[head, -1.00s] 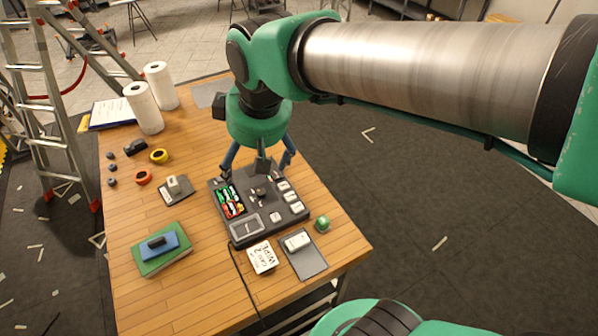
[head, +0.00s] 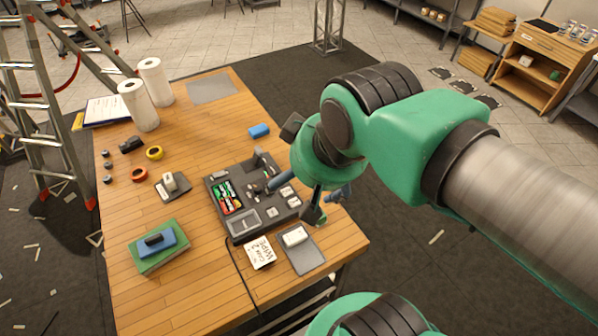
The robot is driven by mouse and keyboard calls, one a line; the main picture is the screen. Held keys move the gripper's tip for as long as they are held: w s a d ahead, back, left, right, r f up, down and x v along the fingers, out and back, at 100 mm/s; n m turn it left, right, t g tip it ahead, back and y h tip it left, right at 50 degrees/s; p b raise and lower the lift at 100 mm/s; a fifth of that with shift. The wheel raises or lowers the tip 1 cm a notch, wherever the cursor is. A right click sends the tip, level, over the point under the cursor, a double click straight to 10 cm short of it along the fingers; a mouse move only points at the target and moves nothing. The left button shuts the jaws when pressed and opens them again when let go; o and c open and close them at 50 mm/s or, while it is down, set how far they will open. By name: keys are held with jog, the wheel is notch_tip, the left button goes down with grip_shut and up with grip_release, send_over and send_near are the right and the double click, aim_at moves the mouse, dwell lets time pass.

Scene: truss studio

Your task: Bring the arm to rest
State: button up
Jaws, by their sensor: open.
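My gripper (head: 308,192) is open, with nothing seen between its fingers. It hangs over the right edge of the wooden table (head: 215,290), just right of the black control panel (head: 243,226). One blue finger reaches over the panel's right side and the other points out past the table edge. My green and metal arm comes in from the right and hides part of the panel's right side. I cannot tell whether the gripper touches anything.
A ladder (head: 48,110) is beside the table.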

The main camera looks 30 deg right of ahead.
jog(key=shift+f, duration=0.1)
notch_tip(320, 180, down, 7)
jog(key=b, duration=0.7)
jog(key=shift+r, duration=0.2)
dwell(0.8)
